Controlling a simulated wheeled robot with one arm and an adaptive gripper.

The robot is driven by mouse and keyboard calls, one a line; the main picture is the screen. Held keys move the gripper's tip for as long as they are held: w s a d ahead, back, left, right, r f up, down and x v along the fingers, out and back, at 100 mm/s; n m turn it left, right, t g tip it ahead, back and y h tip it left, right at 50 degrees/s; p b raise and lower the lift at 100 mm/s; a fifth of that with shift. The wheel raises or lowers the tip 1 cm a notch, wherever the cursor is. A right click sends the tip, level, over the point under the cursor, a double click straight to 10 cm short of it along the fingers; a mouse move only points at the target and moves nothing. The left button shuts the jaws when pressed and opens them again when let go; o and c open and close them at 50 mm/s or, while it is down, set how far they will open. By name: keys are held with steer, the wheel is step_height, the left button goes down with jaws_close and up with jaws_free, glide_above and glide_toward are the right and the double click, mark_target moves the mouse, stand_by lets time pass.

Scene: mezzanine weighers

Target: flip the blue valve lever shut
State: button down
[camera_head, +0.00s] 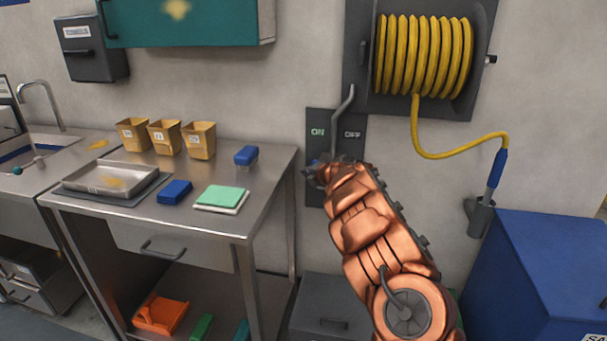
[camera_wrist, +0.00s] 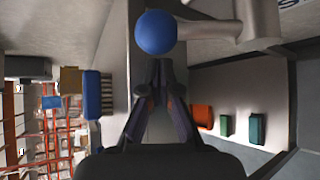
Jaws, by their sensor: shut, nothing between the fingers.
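In the wrist view a round blue knob (camera_wrist: 155,32) sits on the end of a short grey lever (camera_wrist: 205,30), which joins a grey pipe at the upper right. My gripper (camera_wrist: 160,72) is shut and empty, its tips just below the knob in that view. I cannot tell whether they touch it. In the head view my gripper (camera_head: 316,172) is at the dark panel (camera_head: 318,118) marked ON and OFF, below a bent grey pipe (camera_head: 346,100). My arm hides most of the lever and valve there.
A steel table (camera_head: 272,165) at left holds a tray, yellow bins, blue pieces and a green-topped block. A yellow hose reel (camera_head: 422,55) hangs above right, its hose ending in a holder. A blue cabinet (camera_head: 545,270) stands at lower right, a grey box (camera_head: 325,310) below.

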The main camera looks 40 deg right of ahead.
steer(key=shift+s+d+r, duration=0.25)
steer(key=shift+d+r, duration=0.2)
steer(key=shift+d, duration=0.1)
steer(key=shift+d, duration=0.1)
steer(key=shift+s+f+b, duration=0.1)
steer(key=shift+f+b, duration=0.05)
steer(key=shift+b, duration=0.4)
steer(key=shift+r+t+b, duration=0.2)
steer(key=shift+t+b, duration=0.1)
steer(key=shift+t, duration=0.1)
steer(key=shift+s+m+b, duration=0.15)
steer(key=shift+m+b, duration=0.15)
steer(key=shift+b, duration=0.1)
steer(key=s+d+m+t+h+b, duration=0.1)
steer(key=s+d+m+t+b, duration=0.1)
steer(key=b, duration=0.5)
steer(key=s+d+r+m+t+h+b, duration=0.1)
steer(key=s+d+m+t+h+b, duration=0.1)
steer(key=m+t+b, duration=0.4)
steer(key=shift+s+d+m+t+h+b, duration=0.4)
steer(key=shift+s+m+b, duration=0.4)
steer(key=shift+s+m, duration=0.55)
steer(key=shift+s+d, duration=0.1)
